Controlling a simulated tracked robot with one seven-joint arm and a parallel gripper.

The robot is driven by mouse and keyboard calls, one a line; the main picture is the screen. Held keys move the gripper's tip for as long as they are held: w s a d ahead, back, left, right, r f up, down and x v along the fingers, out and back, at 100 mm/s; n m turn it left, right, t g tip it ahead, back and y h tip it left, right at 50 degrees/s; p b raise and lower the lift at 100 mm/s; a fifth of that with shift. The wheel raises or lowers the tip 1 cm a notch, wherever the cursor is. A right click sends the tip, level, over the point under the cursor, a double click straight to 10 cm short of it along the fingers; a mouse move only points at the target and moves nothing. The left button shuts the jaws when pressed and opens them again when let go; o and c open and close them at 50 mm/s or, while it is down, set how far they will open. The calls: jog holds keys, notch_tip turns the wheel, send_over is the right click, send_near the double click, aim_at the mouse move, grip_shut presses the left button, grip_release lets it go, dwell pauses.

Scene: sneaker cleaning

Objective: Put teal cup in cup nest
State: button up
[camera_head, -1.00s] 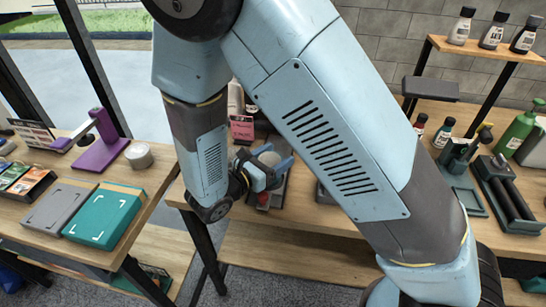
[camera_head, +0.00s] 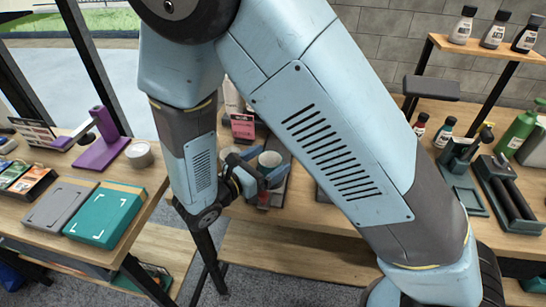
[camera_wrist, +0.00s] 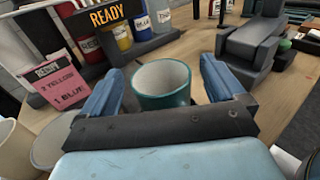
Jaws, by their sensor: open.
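The teal cup (camera_wrist: 164,98), with a white inside, stands upright between my gripper's blue fingers in the wrist view. My gripper (camera_wrist: 160,72) is open, one finger on each side of the cup, with gaps at the rim. The cup's lower part is hidden behind my gripper's dark palm. In the head view my gripper (camera_head: 264,166) is over the far table, with a pale cup rim (camera_head: 270,158) showing between its fingers. What the cup stands on is hidden, and I cannot make out the cup nest for certain.
A rack of coloured jars with a READY sign (camera_wrist: 106,17) is behind. Pale cups (camera_wrist: 14,150) sit at lower left. A dark device (camera_wrist: 258,42) stands right. The wooden table between is clear.

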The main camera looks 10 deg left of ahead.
jog(key=v, duration=0.9)
